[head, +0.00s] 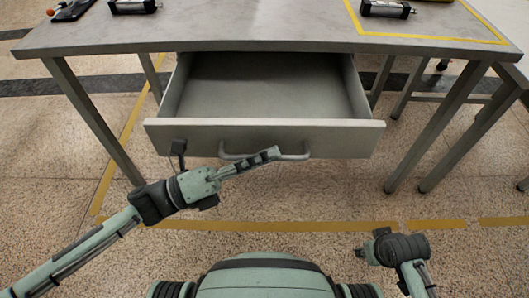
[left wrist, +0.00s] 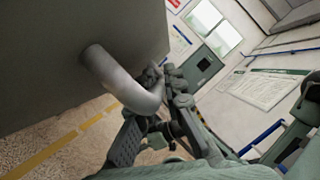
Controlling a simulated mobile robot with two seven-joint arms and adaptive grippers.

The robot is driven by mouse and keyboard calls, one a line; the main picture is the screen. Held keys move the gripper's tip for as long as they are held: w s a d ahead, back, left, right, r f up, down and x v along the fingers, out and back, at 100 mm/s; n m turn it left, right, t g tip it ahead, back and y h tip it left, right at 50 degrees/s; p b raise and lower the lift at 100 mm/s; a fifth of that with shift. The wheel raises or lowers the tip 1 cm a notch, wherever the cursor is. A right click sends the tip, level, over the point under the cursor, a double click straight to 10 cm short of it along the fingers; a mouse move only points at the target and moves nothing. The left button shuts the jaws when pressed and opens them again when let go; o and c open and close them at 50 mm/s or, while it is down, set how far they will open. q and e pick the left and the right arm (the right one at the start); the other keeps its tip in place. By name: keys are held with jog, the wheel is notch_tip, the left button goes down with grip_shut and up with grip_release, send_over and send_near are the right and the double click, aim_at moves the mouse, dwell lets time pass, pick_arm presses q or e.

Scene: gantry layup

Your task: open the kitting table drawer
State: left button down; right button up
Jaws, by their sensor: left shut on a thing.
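The grey kitting table (head: 230,35) stands in front of me in the head view. Its drawer (head: 175,138) is pulled out under the tabletop, and its inside looks empty. The drawer's bar handle (head: 295,157) is on the front panel. My left gripper (head: 262,159) is at the handle and shut on it. In the left wrist view the curved handle (left wrist: 125,82) runs from the drawer front (left wrist: 60,50) to the fingers of my left gripper (left wrist: 150,108). My right arm shows at the lower right of the head view, with its gripper not clearly seen.
Dark metal cylinders (head: 385,9) lie on the tabletop at the back, one inside a yellow outlined area. Table legs (head: 95,120) stand on both sides of the drawer. The speckled floor between the drawer and me is clear, with yellow tape lines (head: 300,226).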

pick_arm(q)
jog(key=c, duration=1.9)
grip_release()
jog(key=v, duration=1.2)
jog(key=shift+a, duration=0.1)
